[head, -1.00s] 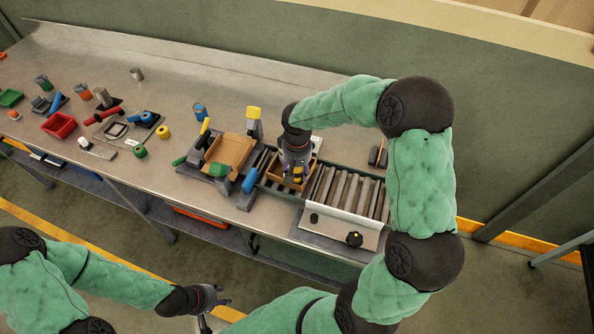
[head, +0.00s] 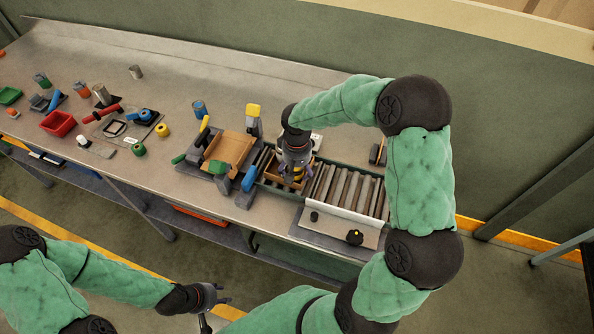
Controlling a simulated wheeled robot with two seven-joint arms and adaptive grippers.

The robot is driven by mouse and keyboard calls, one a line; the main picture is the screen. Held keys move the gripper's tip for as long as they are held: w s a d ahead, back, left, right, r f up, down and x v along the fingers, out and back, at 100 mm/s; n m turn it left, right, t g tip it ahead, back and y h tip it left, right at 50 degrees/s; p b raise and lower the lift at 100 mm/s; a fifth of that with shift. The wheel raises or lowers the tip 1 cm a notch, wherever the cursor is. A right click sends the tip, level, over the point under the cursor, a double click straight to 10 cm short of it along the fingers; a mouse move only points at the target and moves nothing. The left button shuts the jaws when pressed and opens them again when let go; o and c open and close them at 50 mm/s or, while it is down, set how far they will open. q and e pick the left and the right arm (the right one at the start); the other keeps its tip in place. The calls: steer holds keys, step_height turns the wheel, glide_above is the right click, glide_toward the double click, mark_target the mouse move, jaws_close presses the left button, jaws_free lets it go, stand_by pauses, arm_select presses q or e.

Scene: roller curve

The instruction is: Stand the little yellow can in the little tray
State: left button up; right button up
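The little yellow can (head: 298,181) shows as a small yellow patch crossed by dark bands, among the fingers of my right gripper (head: 297,174). It is inside or just above the little tray (head: 273,176), a brown-rimmed box on the roller track. My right gripper points down over this tray and hides much of it and of the can. Its fingers partly cover the can, so I cannot tell whether they still grip it or whether the can stands on the tray floor. My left gripper (head: 226,300) is empty, with its fingers apart, low in front of the bench.
Rollers (head: 345,192) run right of the tray, with a white-edged panel (head: 338,228) in front. A larger brown tray (head: 230,150) in a grey fixture is close on the left, with a yellow-topped post (head: 253,115) behind. Tools and a red bin (head: 58,123) lie further left.

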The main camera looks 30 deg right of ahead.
steer(key=shift+r+p, duration=0.35)
steer(key=shift+r, duration=0.1)
step_height(320, 180, up, 12)
steer(key=p, duration=0.2)
steer(key=shift+r, duration=0.2)
steer(key=shift+d, duration=0.15)
